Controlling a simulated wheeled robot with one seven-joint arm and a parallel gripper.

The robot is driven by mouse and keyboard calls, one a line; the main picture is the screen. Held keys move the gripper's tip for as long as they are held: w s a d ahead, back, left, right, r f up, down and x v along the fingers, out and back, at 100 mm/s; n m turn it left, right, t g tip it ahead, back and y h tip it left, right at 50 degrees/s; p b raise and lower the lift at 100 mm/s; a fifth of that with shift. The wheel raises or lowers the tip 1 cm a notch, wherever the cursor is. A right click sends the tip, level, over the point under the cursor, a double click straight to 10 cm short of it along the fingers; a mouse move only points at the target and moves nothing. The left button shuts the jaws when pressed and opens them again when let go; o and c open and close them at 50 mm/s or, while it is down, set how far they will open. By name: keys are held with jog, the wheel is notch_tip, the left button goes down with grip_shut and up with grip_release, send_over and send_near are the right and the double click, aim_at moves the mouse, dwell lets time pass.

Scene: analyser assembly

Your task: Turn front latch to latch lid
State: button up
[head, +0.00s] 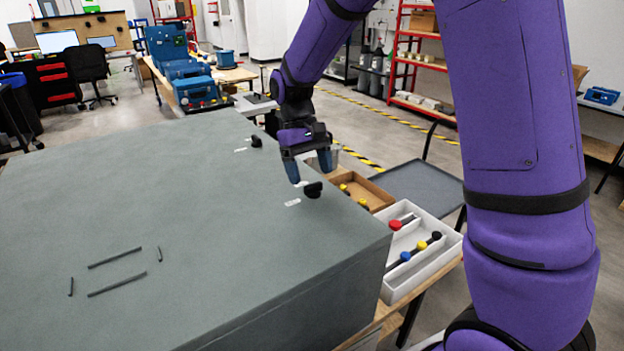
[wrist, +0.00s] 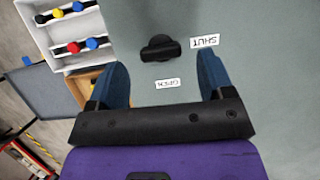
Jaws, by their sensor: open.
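The grey-green lid (head: 190,210) is the broad flat top of a large box. A black latch knob (head: 313,190) sits on it near its right edge, and it also shows in the wrist view (wrist: 158,49). A SHUT label (wrist: 204,41) lies to the knob's right and an OPEN label (wrist: 168,83) below it in the wrist view. The knob's bar lies roughly crosswise there, one end towards SHUT. My gripper (head: 310,175) is open, its blue fingers pointing down close over this knob. In the wrist view the knob shows between and slightly beyond the fingertips, with gaps both sides.
A second black latch knob (head: 256,141) with its own labels sits farther back on the lid. Thin black strips (head: 115,257) lie on the lid's left. A white tray (head: 440,262) with coloured knobs and a brown tray (head: 373,190) stand beside the box on the right.

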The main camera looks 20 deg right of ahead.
jog(key=v, duration=0.8)
jog(key=shift+r, duration=0.1)
jog(key=s+d+r+t+y, duration=0.1)
jog(key=s+d+r+t, duration=0.1)
jog(key=s+r, duration=0.3)
jog(key=s+d+r+t, duration=0.3)
jog(key=s+r, duration=0.1)
jog(key=s, duration=0.4)
jog(key=s+d+m+t, duration=0.2)
jog(key=s+t, duration=0.2)
jog(key=s, duration=1)
jog(key=shift+s+d+f+t, duration=0.25)
jog(key=shift+d+f+t, duration=0.1)
jog(key=shift+t, duration=0.05)
